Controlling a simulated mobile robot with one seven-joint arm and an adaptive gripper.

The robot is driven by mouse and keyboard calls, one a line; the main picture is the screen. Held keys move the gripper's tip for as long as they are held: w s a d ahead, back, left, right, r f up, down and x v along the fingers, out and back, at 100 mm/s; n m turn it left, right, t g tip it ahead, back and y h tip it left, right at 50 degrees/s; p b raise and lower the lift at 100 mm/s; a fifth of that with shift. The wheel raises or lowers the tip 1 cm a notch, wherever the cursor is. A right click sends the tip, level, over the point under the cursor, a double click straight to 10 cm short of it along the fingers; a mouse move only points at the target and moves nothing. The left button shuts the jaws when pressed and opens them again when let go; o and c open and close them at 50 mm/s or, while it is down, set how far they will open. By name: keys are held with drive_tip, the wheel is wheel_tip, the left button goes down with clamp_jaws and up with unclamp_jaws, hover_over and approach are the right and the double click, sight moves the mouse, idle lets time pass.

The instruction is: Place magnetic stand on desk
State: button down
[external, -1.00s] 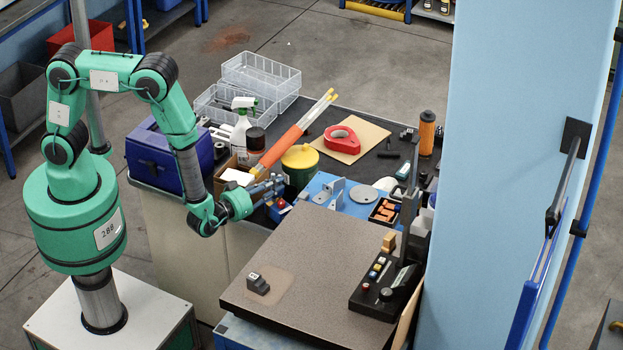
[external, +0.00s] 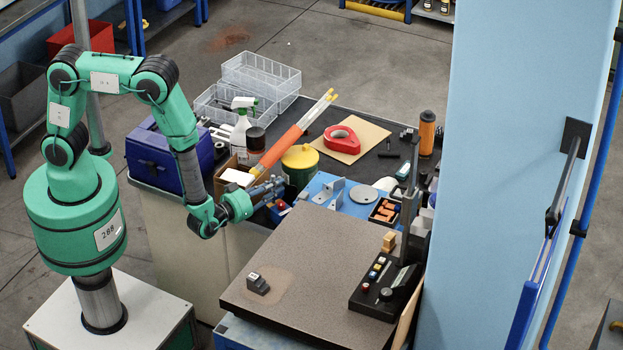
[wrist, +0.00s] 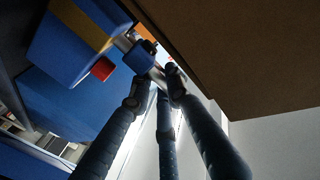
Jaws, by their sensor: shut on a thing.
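My gripper (external: 276,187) is low beside the blue work area, left of the speckled desk plate (external: 310,250). In the wrist view its dark fingers (wrist: 160,85) close together at a silver part with a blue knob (wrist: 138,58). This looks like part of the magnetic stand, but the fingertips overlap it and I cannot see its whole shape. A red knob (wrist: 103,69) and a blue block with a yellow stripe (wrist: 70,38) are beside it; I cannot tell whether they belong to it.
A small dark block (external: 258,284) sits at the plate's left front. A black stand with knobs (external: 384,290) occupies its right side. The plate's middle is clear. A yellow-lidded can (external: 300,160) and a metal bracket (external: 328,190) stand behind; a light-blue column (external: 520,170) rises at right.

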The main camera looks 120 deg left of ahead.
drive_tip(key=shift+w+f, duration=0.1)
drive_tip(key=shift+f, duration=0.15)
idle(0.3)
drive_tip(key=c, duration=1.6)
unclamp_jaws()
drive_tip(key=shift+o, duration=0.2)
drive_tip(key=shift+s+d+f+b, duration=0.15)
drive_tip(key=shift+s+f+b, duration=0.15)
drive_tip(key=shift+v, duration=0.95)
drive_tip(key=v, duration=0.9)
drive_tip(key=shift+d+r, duration=0.3)
drive_tip(key=shift+d, duration=0.05)
